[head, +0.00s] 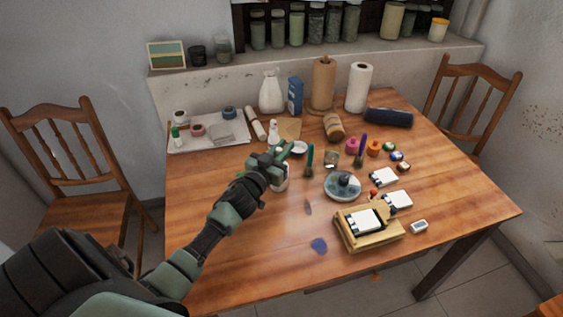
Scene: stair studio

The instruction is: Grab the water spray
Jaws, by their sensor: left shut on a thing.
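The water spray looks like a white bottle (281,183) at the left middle of the wooden table. My left gripper (281,152) is shut on it, and the green fingers and wrist cover much of it. The white lower body shows just below the fingers. A white, narrow-topped shape (272,132) shows just beyond the gripper; I cannot tell if it is the top of the same bottle. Whether the bottle touches the table is hidden. My right gripper is out of view.
Close by are a small white bowl (298,148), a dark green brush-like item (310,160) and a round dish (342,186). A white tray (208,148) lies at the back left, a wooden box (368,241) at the front right. The table's front left is clear.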

